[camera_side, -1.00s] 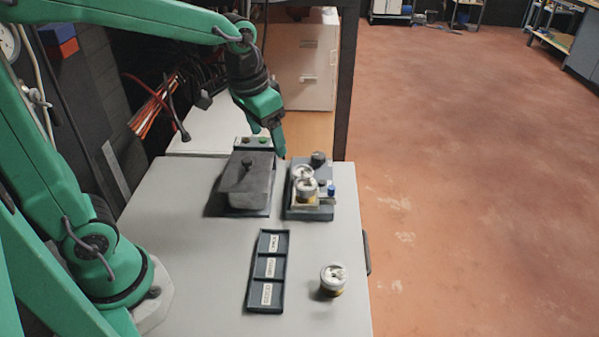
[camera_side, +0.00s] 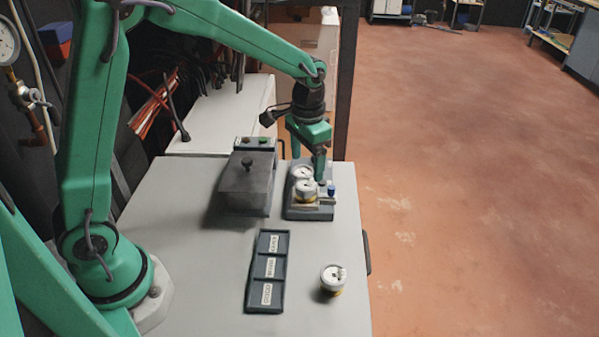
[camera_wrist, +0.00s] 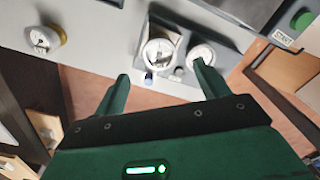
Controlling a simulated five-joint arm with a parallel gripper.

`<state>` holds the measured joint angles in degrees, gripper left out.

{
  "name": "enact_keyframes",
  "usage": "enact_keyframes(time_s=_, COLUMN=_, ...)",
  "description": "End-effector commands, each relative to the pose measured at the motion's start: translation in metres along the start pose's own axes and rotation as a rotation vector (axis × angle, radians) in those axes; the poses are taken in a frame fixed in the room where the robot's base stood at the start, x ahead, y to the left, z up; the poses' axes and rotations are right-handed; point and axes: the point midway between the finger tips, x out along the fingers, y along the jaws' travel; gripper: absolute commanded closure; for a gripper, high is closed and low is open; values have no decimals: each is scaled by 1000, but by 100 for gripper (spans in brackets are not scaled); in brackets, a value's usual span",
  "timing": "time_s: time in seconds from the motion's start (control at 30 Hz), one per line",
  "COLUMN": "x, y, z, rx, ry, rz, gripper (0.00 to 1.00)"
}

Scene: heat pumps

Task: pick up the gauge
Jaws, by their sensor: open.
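Several round white-faced gauges are in view. One gauge (camera_side: 306,189) with a yellowish base sits on the grey fixture (camera_side: 296,212), and another gauge (camera_side: 300,172) is just behind it. A third gauge (camera_side: 332,278) stands alone on the table at the front right. In the wrist view, two gauges (camera_wrist: 158,52) (camera_wrist: 201,56) are on the fixture and one gauge (camera_wrist: 43,40) is at the far left. My gripper (camera_side: 309,168) is open and empty, pointing down over the back of the fixture. In the wrist view, its right fingertip overlaps the edge of the right fixture gauge.
A blue knob (camera_side: 331,190) is on the fixture's right. A grey lidded box (camera_side: 247,184) stands to the left, with a button panel (camera_side: 255,144) behind it. A three-compartment labelled tray (camera_side: 267,271) lies in front.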

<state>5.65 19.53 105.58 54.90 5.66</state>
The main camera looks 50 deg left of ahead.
Motion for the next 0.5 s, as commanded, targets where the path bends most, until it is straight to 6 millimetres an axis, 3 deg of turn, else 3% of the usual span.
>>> enact_keyframes(time_s=0.3, x=23, y=0, z=1, rx=-1, ry=-2, rz=0, gripper=26)
enact_keyframes(time_s=0.5, x=26, y=0, z=1, rx=-1, ry=-1, rz=0, gripper=26)
